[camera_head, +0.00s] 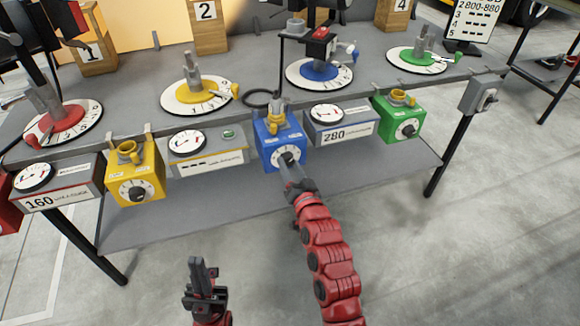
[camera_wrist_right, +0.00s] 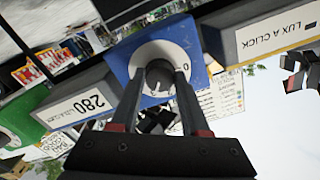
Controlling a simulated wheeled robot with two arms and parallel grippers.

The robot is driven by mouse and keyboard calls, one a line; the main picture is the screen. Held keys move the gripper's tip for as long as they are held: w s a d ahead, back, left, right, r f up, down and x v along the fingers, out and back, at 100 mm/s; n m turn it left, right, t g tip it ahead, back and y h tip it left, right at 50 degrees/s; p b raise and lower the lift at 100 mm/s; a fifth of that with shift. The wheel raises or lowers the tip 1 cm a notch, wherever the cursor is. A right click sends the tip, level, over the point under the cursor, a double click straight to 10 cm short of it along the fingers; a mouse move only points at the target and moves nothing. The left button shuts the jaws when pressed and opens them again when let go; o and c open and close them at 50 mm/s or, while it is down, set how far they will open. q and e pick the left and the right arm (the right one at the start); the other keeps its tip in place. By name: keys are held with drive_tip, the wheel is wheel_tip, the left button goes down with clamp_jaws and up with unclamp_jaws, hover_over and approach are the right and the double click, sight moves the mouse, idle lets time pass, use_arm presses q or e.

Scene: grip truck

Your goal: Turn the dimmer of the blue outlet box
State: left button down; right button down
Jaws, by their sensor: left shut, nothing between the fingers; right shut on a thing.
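The blue outlet box (camera_head: 278,140) hangs on the front edge of the table. Its round dimmer knob (camera_head: 286,159) is on a white dial on the front face. In the right wrist view, the blue box (camera_wrist_right: 205,68) is upside down and its dark dimmer knob (camera_wrist_right: 159,76) sits between the fingertips. My right gripper (camera_head: 290,168) is shut on the knob; it also shows in the right wrist view (camera_wrist_right: 160,88). My left gripper (camera_head: 197,262) is shut and empty, low in front of the table, away from the boxes.
A yellow outlet box (camera_head: 134,184) and a green outlet box (camera_head: 399,122) hang on the same edge. Meter boxes stand on both sides of the blue one, one marked 280 (camera_head: 340,127). Coloured dials, such as the blue dial (camera_head: 320,72), stand on the table top.

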idle(0.5)
drive_tip(key=shift+c, duration=2)
unclamp_jaws()
drive_tip(key=v, duration=1.7)
drive_tip(key=shift+s, duration=0.2)
